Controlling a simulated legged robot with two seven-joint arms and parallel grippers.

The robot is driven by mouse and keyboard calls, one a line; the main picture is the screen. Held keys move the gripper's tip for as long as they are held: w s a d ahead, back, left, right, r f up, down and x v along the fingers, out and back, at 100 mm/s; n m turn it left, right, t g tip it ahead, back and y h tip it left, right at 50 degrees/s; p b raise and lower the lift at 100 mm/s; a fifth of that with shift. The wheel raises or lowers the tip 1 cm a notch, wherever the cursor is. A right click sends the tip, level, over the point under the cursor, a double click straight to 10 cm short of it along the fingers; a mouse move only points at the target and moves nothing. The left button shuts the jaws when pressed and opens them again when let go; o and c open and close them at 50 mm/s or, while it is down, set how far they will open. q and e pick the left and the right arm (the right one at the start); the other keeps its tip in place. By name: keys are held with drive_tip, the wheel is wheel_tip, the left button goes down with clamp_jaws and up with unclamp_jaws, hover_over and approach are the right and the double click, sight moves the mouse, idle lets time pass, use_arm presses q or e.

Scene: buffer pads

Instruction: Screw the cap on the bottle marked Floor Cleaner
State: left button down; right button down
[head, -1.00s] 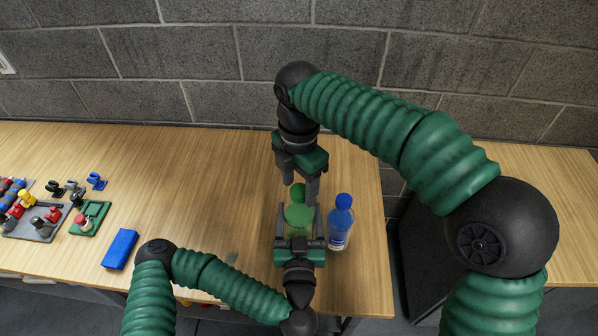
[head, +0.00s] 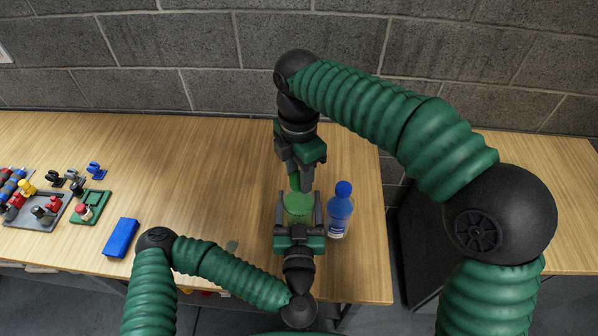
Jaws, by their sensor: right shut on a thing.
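A green bottle (head: 298,208) stands upright near the front right of the table. My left gripper (head: 299,207) comes from the front edge, with one finger on each side of the bottle's body, and appears shut on it. My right gripper (head: 301,180) points down from above and is shut on the green cap (head: 294,184) at the bottle's top. The fingers hide much of the cap, so I cannot tell how it sits on the neck. A blue bottle (head: 340,214) with a blue cap stands just to the right. I cannot read either label.
A blue block (head: 121,238) lies left of the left arm. A grey board (head: 38,212) and a green board (head: 88,207) with small parts are at the far left. The wooden table (head: 190,170) is clear in the middle. A block wall rises behind it.

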drive_tip(key=m, duration=0.5)
drive_tip(key=shift+w+a+m, duration=0.1)
drive_tip(key=shift+m, duration=0.3)
drive_tip(key=m, duration=0.6)
drive_tip(key=shift+m, duration=0.4)
drive_tip(key=m, duration=0.6)
drive_tip(key=shift+a+m, duration=0.1)
drive_tip(key=shift+m, duration=0.3)
drive_tip(key=m, duration=0.8)
drive_tip(key=c, duration=0.8)
unclamp_jaws()
